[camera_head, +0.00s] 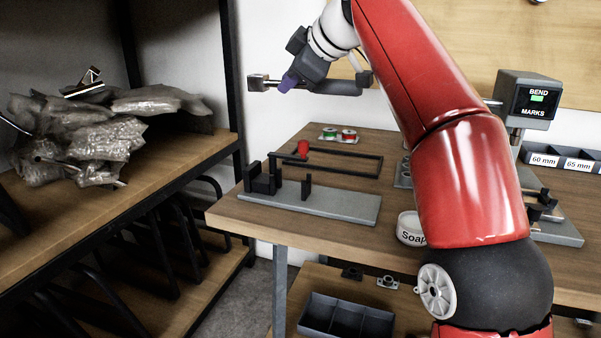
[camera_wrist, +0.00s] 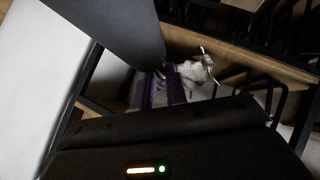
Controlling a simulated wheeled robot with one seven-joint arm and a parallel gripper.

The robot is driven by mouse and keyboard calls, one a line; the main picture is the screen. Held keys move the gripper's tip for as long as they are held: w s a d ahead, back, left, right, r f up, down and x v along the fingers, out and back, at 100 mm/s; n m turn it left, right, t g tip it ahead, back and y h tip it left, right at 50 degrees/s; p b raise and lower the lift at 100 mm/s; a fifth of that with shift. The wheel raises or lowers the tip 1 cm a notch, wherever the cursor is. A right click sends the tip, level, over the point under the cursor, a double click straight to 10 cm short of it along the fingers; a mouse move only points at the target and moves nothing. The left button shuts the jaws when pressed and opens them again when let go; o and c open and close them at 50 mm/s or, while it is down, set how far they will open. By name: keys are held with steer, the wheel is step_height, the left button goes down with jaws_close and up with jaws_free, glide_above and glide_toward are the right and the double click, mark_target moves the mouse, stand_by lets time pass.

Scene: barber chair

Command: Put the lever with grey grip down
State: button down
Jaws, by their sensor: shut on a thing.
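A lever with a dark grey grip (camera_head: 338,88) is held high above the table in the head view. It lies about level, with a metal end block (camera_head: 260,82) at its left and the grip at its right. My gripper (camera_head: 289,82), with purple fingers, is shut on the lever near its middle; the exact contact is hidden. The purple fingers also show in the wrist view (camera_wrist: 160,90). A large dark grey shape fills the top of that view, and I cannot tell for certain whether it is the lever's grip.
The wooden table (camera_head: 240,212) bears a grey plate with black brackets (camera_head: 330,205), a black frame with a red knob (camera_head: 303,150), spools (camera_head: 338,135) and a soap tin (camera_head: 411,230). A shelf with wrapped parts (camera_head: 95,125) stands left.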

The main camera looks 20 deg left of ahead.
step_height(320, 180, down, 19)
steer(key=shift+d+b, duration=0.1)
steer(key=shift+b, duration=0.65)
steer(key=c, duration=1.4)
jaws_free()
steer(key=shift+s, duration=0.1)
steer(key=b+v, duration=0.1)
steer(key=v, duration=1.1)
